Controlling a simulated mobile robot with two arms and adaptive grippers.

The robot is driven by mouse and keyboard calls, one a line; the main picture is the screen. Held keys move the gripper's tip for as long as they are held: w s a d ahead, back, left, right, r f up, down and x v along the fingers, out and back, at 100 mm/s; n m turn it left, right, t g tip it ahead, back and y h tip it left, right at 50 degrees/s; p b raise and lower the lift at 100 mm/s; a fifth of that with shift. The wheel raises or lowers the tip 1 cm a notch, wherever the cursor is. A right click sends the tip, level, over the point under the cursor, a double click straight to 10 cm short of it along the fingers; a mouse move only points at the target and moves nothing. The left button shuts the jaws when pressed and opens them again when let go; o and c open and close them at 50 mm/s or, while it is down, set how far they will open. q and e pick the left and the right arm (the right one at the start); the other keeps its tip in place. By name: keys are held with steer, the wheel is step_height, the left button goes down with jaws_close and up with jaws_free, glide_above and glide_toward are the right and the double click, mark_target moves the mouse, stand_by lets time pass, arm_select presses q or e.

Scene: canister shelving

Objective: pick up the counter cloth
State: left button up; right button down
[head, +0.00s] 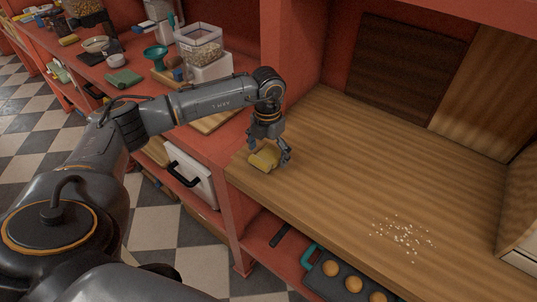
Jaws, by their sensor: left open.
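A folded yellow cloth (263,159) lies on the wooden counter (340,150), close to its front left corner. My left gripper (271,155) points down right over the cloth with its fingers open. One finger shows at the cloth's right side; the other is partly hidden against it, and I cannot tell whether either touches it. My right gripper is out of view.
White crumbs (403,237) are scattered on the counter at the right. Red uprights and a wood-panelled back enclose it. A clear canister (199,42), a teal bowl (156,57) and a green cloth (123,79) stand or lie on the red counter at the left. The middle of the wooden counter is clear.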

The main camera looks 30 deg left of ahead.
arm_select(q)
steer(key=shift+c, duration=0.9)
steer(key=c, duration=1)
steer(key=shift+c, duration=0.3)
steer(key=shift+r, duration=0.1)
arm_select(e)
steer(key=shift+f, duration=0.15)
